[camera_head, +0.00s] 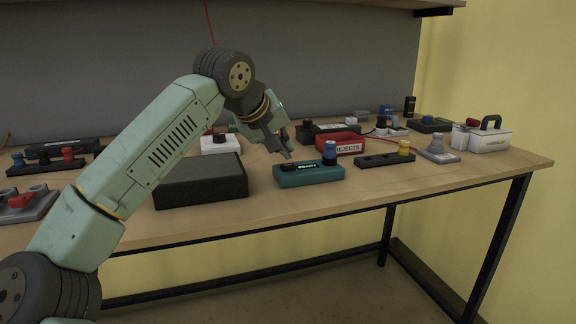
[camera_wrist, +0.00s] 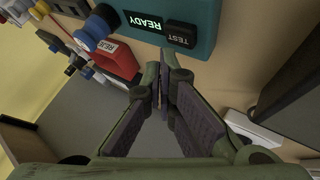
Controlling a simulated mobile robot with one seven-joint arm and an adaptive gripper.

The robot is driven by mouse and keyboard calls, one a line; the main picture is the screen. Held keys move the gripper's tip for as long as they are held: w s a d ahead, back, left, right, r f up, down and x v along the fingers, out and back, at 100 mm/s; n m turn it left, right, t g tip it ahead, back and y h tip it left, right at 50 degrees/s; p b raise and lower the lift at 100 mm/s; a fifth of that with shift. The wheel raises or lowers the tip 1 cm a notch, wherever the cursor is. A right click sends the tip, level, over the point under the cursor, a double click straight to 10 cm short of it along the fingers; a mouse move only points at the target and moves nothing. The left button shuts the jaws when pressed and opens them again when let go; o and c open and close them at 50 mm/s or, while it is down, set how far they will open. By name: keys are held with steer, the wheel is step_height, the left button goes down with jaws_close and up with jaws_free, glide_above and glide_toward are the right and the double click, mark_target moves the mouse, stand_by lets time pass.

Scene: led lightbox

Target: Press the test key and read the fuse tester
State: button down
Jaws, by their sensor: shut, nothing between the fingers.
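The fuse tester is a teal box (camera_head: 312,181) on the table, with a lit display (camera_wrist: 146,22) reading READY in green. Its black test key (camera_wrist: 180,36) is marked TEST and sits beside the display. A blue round-topped part (camera_head: 330,150) stands at the box's right end, and it also shows in the wrist view (camera_wrist: 94,30). My gripper (camera_head: 286,153) is shut and empty, its tips above and just behind the box's left part. In the wrist view the fingertips (camera_wrist: 164,88) point towards the test-key end, with a gap between them and the key.
A red bin (camera_head: 351,150) labelled REJECTS stands behind the tester. A dark block (camera_head: 201,187) lies to its left, and a black strip with a yellow knob (camera_head: 381,160) to its right. Several other devices crowd the table's back. The front edge strip is clear.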

mark_target(284, 165)
steer(key=shift+f, duration=0.1)
stand_by(0.6)
steer(key=shift+f, duration=0.35)
steer(key=shift+f+b, duration=0.35)
steer(key=shift+f, duration=0.1)
stand_by(0.8)
steer(key=shift+r, duration=0.1)
steer(key=shift+r+p, duration=0.8)
steer(key=shift+p, duration=0.05)
step_height(284, 165, up, 5)
steer(key=p, duration=0.4)
steer(key=shift+p, duration=0.3)
